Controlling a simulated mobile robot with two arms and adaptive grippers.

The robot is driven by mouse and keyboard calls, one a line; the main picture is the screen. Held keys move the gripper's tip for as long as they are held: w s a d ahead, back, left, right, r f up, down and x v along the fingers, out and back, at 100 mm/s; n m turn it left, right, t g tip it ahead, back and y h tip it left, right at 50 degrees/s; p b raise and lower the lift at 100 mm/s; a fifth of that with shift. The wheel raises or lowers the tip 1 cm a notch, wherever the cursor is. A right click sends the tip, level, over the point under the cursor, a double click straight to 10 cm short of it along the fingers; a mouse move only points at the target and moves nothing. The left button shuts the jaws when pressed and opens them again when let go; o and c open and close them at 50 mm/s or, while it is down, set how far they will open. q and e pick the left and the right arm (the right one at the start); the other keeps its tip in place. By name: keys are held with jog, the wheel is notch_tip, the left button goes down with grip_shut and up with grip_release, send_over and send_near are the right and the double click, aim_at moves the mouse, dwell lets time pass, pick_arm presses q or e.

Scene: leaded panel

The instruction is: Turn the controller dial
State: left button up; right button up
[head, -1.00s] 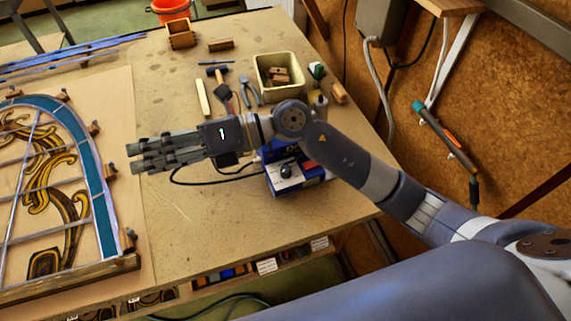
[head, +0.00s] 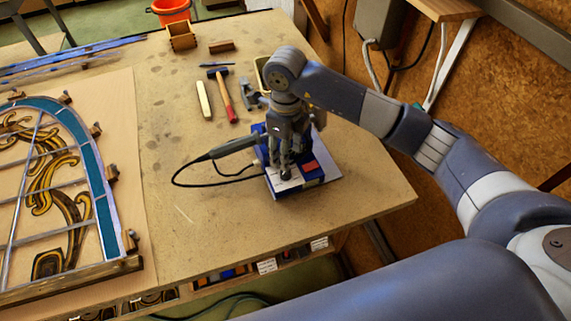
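The controller is a blue box (head: 313,182) with a pale front panel and a red patch on top, near the right edge of the workbench. Its small black dial (head: 286,174) is partly hidden at my fingertips. My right gripper (head: 285,168) points down over the controller, its fingers at the dial. I cannot tell whether they touch it or how far they are closed. My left gripper is not in view.
A soldering iron (head: 232,148) with a black cable lies left of the controller. A hammer (head: 225,95) and a pale wooden strip (head: 204,100) lie behind. The leaded panel (head: 88,187) is at left.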

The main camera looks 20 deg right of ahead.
aim_at(286, 174)
notch_tip(286, 174, down, 6)
jog(key=shift+s+r+p, duration=0.1)
jog(key=shift+p, duration=0.9)
jog(key=shift+f, duration=0.8)
grip_shut()
